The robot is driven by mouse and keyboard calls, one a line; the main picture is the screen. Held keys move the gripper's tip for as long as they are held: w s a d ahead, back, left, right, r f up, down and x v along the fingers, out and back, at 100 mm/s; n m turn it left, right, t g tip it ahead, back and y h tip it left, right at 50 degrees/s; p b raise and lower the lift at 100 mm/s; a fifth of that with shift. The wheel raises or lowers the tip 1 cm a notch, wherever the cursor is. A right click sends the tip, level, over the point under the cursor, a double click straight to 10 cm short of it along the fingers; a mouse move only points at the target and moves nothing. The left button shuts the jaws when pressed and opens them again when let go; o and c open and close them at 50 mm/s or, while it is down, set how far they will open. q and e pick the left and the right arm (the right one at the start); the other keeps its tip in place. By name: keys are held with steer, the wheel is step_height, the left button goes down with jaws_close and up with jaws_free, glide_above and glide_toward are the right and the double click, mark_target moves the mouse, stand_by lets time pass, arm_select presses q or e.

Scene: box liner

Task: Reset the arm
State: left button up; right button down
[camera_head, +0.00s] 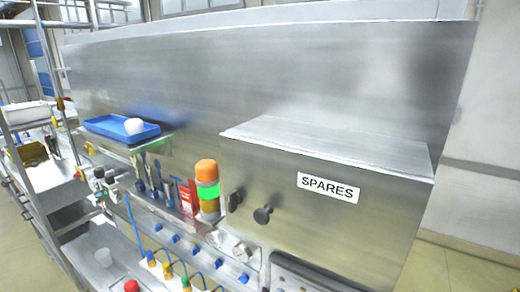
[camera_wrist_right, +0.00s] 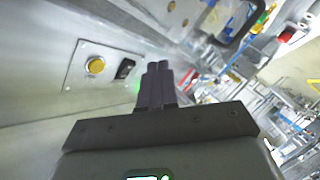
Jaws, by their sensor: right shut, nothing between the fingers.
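My right gripper (camera_wrist_right: 158,68) shows in the right wrist view. Its two dark fingers are together, with nothing between them. A metal panel with a yellow round button (camera_wrist_right: 95,65) and a black switch (camera_wrist_right: 125,68) lies to the left of the fingers, which appear apart from it. Neither of my grippers shows in the head view, and the left one is in no view.
In the head view a large steel machine (camera_head: 270,70) fills the middle, with a box labelled SPARES (camera_head: 328,188). A stack light (camera_head: 207,188) and a blue tray (camera_head: 105,126) holding a white object stand left of it. A metal rack (camera_head: 40,205) stands at far left.

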steer(key=s+d+f+m+g+h, duration=0.1)
steer(key=s+f+m+g, duration=0.3)
steer(key=s, duration=0.9)
steer(key=s+d+f+m+g+h+p, duration=0.1)
steer(key=s+f+m+g, duration=0.4)
steer(key=s, duration=0.9)
step_height(320, 180, down, 3)
steer(key=d+g+h, duration=0.1)
steer(key=d+g, duration=0.1)
steer(key=shift+d+p, duration=0.3)
steer(key=shift+d, duration=0.05)
